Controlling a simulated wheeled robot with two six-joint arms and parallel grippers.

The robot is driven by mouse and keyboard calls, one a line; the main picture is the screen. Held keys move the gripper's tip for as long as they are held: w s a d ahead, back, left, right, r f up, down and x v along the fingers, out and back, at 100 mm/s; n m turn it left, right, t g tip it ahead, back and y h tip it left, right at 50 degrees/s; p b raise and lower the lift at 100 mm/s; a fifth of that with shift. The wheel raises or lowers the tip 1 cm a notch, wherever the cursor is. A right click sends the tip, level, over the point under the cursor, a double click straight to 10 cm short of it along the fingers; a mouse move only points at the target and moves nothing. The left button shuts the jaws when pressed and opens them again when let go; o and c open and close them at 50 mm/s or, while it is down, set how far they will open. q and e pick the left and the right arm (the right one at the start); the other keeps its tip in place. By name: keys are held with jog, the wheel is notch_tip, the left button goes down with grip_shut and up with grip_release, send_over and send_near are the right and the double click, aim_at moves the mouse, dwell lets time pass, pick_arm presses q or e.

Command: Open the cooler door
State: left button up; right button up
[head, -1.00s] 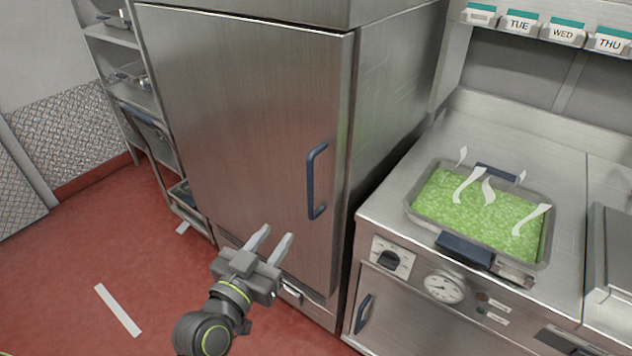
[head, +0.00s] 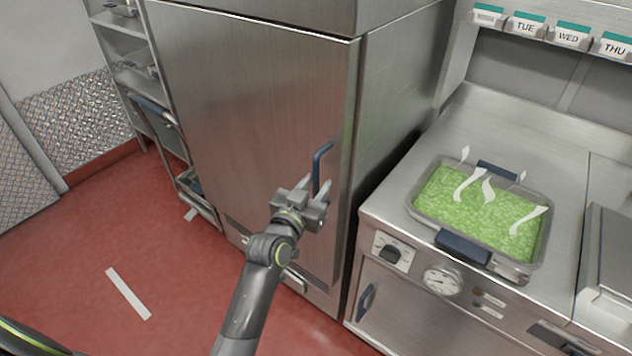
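The cooler is a tall steel cabinet with a shut door (head: 240,110) in the head view. A dark blue vertical handle (head: 318,165) is near the door's right edge. The gripper hides the handle's lower part.
A steel cooking unit (head: 400,205) stands right of the cooler, with a pan of steaming green food (head: 480,212) set in its top. Open red floor (head: 75,260) lies at front left.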

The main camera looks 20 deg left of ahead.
pick_arm(q)
jog(key=shift+w, duration=0.2)
grip_shut()
jog(key=shift+s, duration=0.15)
